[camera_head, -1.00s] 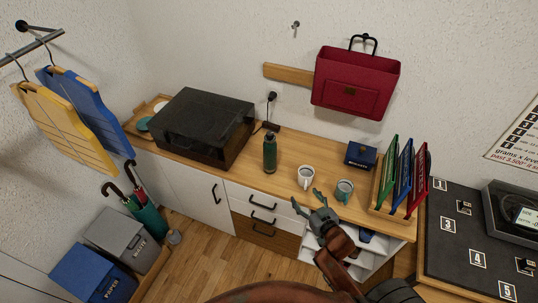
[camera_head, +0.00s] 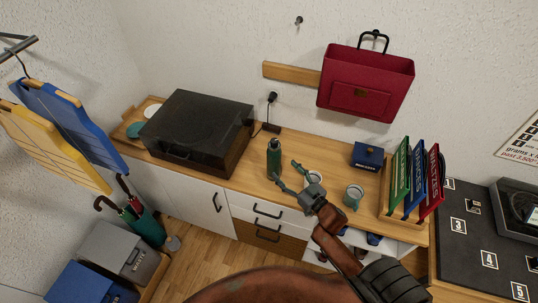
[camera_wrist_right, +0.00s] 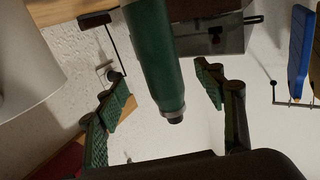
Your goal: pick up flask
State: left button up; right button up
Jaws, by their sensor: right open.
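The green flask (camera_head: 274,157) stands upright on the wooden counter in the head view, right of the dark box-shaped appliance. My right gripper (camera_head: 286,175) is open, just to the right and front of the flask, with its fingers pointing toward it. In the right wrist view the flask (camera_wrist_right: 153,55) shows between the two green-padded fingers of my right gripper (camera_wrist_right: 163,92), with a gap on each side. The fingers do not touch it there. My left gripper is not in view.
A white mug (camera_head: 314,180) sits partly behind my right gripper. The dark appliance (camera_head: 198,133) is left of the flask. A rack of coloured folders (camera_head: 415,180) stands at the right.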

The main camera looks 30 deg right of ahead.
aim_at(278, 163)
jog(key=shift+w+a+r, duration=0.1)
jog(key=shift+w+a, duration=0.05)
jog(key=shift+w, duration=0.4)
jog(key=shift+w+a, duration=0.15)
jog(key=shift+w, duration=1.5)
jog(key=w, duration=0.2)
jog(key=shift+w+a, duration=0.1)
jog(key=shift+w, duration=0.5)
jog(key=shift+w+a, duration=0.1)
jog(key=shift+w, duration=0.1)
jog(key=c, duration=1.7)
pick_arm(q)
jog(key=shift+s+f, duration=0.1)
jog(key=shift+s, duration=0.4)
pick_arm(e)
grip_shut()
